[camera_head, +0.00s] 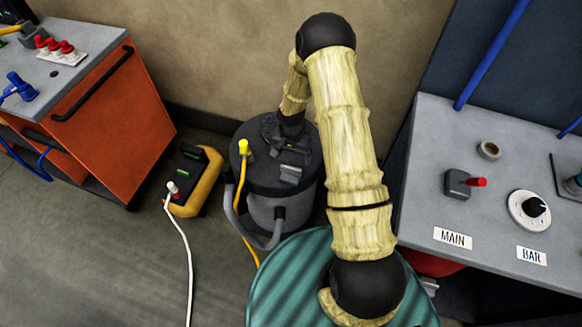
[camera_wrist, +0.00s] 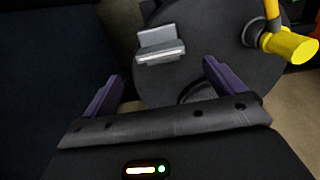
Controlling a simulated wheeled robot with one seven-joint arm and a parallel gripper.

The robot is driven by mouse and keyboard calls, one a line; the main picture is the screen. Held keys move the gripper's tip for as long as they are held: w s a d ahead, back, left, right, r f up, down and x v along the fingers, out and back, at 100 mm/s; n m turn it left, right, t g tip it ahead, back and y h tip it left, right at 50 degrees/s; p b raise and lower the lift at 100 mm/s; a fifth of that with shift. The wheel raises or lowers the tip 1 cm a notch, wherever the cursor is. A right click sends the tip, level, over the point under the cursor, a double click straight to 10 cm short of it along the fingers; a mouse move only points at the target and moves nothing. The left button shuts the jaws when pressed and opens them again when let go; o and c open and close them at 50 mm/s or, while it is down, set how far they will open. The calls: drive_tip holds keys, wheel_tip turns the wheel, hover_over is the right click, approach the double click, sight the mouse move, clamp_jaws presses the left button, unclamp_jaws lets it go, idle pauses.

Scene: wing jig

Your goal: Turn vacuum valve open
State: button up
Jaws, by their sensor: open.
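A small grey block with a red lever (camera_head: 476,182) sits on the right bench above the MAIN label; it may be the vacuum valve, but I cannot tell for sure. The lever points right. A round dial with a black knob (camera_head: 535,207) is beside it, near the BAR label. My gripper (camera_wrist: 163,86) is open and empty, with its two purple fingers apart. In the wrist view it is over a dark round canister lid (camera_wrist: 205,70) with a grey metal latch (camera_wrist: 161,48). In the head view my gripper is dark against the lid and its fingers are hard to make out.
The canister (camera_head: 268,208) stands on the floor, with a yellow fitting (camera_head: 243,147) and a grey hose. A yellow power box (camera_head: 194,180) with a white cord is to its left. An orange cart (camera_head: 118,125) is at the left. The grey bench (camera_head: 430,140) fills the right.

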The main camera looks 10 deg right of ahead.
sight(291, 168)
wheel_tip(291, 168, down, 7)
drive_tip(key=shift+a+f+p, duration=0.1)
drive_tip(key=shift+f+p, duration=0.05)
drive_tip(key=shift+p, duration=0.3)
drive_tip(key=shift+f, duration=0.35)
drive_tip(key=shift+s, duration=0.1)
drive_tip(key=shift+c, duration=0.2)
drive_tip(key=c, duration=0.9)
